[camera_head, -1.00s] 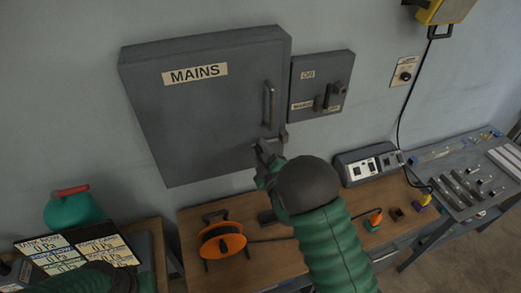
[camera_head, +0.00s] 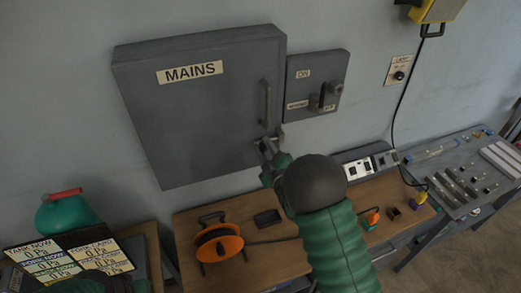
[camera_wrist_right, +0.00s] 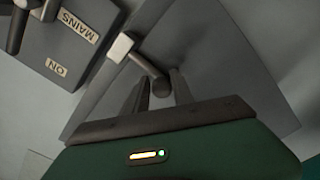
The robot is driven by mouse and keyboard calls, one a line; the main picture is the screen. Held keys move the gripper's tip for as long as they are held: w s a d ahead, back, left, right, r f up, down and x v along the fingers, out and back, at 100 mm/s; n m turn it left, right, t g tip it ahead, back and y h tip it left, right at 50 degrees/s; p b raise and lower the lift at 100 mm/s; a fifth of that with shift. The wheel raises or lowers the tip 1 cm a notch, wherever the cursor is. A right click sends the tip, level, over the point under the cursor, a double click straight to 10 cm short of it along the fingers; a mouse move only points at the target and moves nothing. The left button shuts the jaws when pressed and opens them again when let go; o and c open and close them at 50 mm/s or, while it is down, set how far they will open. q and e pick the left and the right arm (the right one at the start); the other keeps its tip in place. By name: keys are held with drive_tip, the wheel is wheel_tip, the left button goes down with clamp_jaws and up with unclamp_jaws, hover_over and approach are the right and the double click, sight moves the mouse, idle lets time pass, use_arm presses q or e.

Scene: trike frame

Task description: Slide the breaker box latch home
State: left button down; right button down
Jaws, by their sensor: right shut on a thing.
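The grey breaker box (camera_head: 195,115), labelled MAINS, hangs on the wall with its door closed flat and a vertical bar handle (camera_head: 267,102) near its right edge. The latch (camera_head: 280,136) is small and sits below the handle at that edge. In the right wrist view the latch is a dark rod with a round knob (camera_wrist_right: 161,86) at one end and a pale block (camera_wrist_right: 120,46) at the other. My right gripper (camera_head: 265,147) is shut on the knob, with a finger on each side, as the right wrist view (camera_wrist_right: 161,90) shows.
A smaller grey switch box (camera_head: 315,84) is mounted right of the breaker box. Below stands a wooden bench (camera_head: 190,228) with an orange cable reel (camera_head: 218,243) and a socket unit (camera_head: 370,162). A display panel (camera_head: 75,258) and a green can (camera_head: 66,212) are at lower left.

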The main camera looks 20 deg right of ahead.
drive_tip(key=c, duration=1.3)
unclamp_jaws()
drive_tip(key=shift+d+r, duration=0.15)
drive_tip(key=shift+d, duration=0.1)
drive_tip(key=shift+o, duration=0.6)
drive_tip(key=shift+w+d, duration=0.1)
drive_tip(key=shift+d, duration=0.05)
drive_tip(key=shift+s, duration=0.3)
drive_tip(key=s+p, duration=0.6)
drive_tip(key=s, duration=1)
drive_tip(key=shift+d+f, duration=0.2)
drive_tip(key=shift+d, duration=0.1)
drive_tip(key=shift+s, duration=0.1)
